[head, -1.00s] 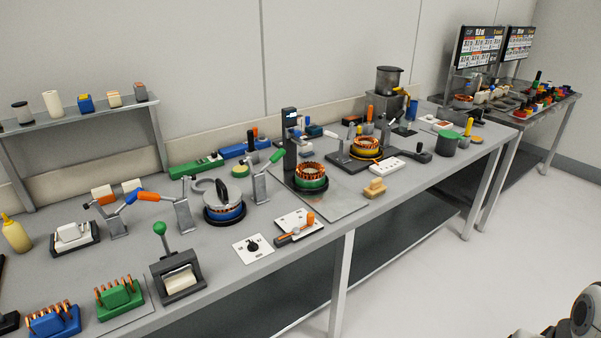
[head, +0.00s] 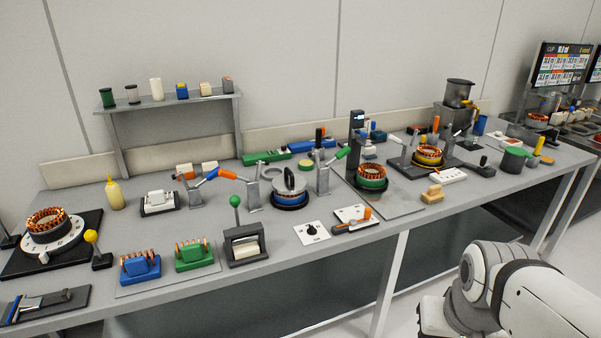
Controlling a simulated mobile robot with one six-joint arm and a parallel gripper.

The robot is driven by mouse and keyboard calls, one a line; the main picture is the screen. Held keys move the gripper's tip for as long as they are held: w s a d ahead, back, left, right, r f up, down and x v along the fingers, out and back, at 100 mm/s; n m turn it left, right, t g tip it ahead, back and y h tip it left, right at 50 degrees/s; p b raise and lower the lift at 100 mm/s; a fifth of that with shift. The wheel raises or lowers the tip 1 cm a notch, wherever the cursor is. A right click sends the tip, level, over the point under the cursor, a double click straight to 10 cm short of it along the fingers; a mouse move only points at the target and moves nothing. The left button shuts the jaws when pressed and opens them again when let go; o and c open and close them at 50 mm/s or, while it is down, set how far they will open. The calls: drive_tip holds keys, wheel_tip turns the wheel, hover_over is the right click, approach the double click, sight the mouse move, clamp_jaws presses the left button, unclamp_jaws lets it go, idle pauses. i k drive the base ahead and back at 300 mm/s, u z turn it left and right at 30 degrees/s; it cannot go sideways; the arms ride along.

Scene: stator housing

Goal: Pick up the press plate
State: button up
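A round grey plate with a dark upright grip (head: 289,181), which looks like the press plate, sits on top of a blue-based round part (head: 290,201) in the middle of the bench. White links of my arm show at the lower right, in front of the bench. My gripper is outside the picture, so its state is hidden.
The long grey bench (head: 190,277) is crowded. A green-knobbed press (head: 245,245), a dial card (head: 312,232) and an orange-handled tool (head: 353,222) lie in front of the plate. A copper-wound stator on green (head: 371,178) stands to its right. A shelf (head: 170,102) stands behind.

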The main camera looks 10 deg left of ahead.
sight(288, 183)
drive_tip(key=i, duration=1)
drive_tip(key=u, duration=0.05)
